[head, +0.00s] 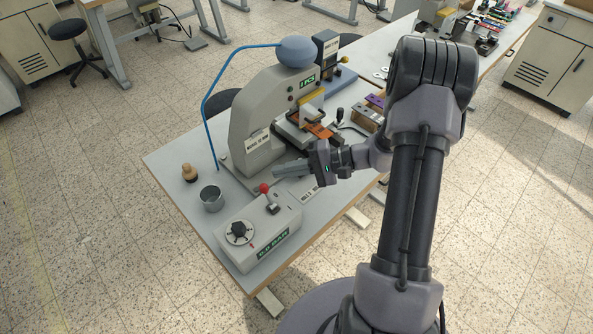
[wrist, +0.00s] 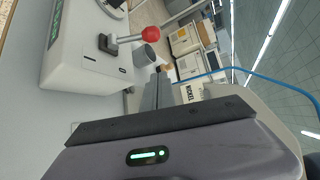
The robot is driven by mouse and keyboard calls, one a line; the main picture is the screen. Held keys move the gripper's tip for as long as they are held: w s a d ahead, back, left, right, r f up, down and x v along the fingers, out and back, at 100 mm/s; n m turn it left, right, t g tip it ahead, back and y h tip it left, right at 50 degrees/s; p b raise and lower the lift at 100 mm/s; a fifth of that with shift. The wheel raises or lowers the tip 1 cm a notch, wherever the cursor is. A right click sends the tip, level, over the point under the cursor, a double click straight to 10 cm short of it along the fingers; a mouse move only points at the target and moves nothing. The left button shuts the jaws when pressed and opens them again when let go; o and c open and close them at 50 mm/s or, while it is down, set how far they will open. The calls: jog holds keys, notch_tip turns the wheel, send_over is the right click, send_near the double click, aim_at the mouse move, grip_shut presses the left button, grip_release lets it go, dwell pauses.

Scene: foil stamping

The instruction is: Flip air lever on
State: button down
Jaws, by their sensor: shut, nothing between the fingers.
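The air lever (head: 266,190) has a red ball knob and stands on top of the pale control box (head: 284,222) with a black dial (head: 239,232). In the wrist view the lever (wrist: 128,39) sticks out from the box (wrist: 82,62), its red knob at the free end. My gripper (head: 276,172) is shut and empty. Its fingers reach left over the table, behind the lever in the head view, and appear apart from it. In the wrist view the gripper (wrist: 160,78) lies below the red knob, with a gap between them.
The foil stamping press (head: 256,115) stands behind my gripper, with a blue hose (head: 206,112) arching to its left. A metal cup (head: 211,199) and a wooden-knobbed piece (head: 189,173) stand left of the box.

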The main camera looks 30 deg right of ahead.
aim_at(275, 194)
jog(key=s+a, duration=0.1)
jog(key=a, duration=0.1)
jog(key=s+a+b, duration=0.1)
jog(key=a, duration=0.1)
jog(key=shift+s+r, duration=0.1)
jog(key=shift+r, duration=0.05)
jog(key=shift+d, duration=0.15)
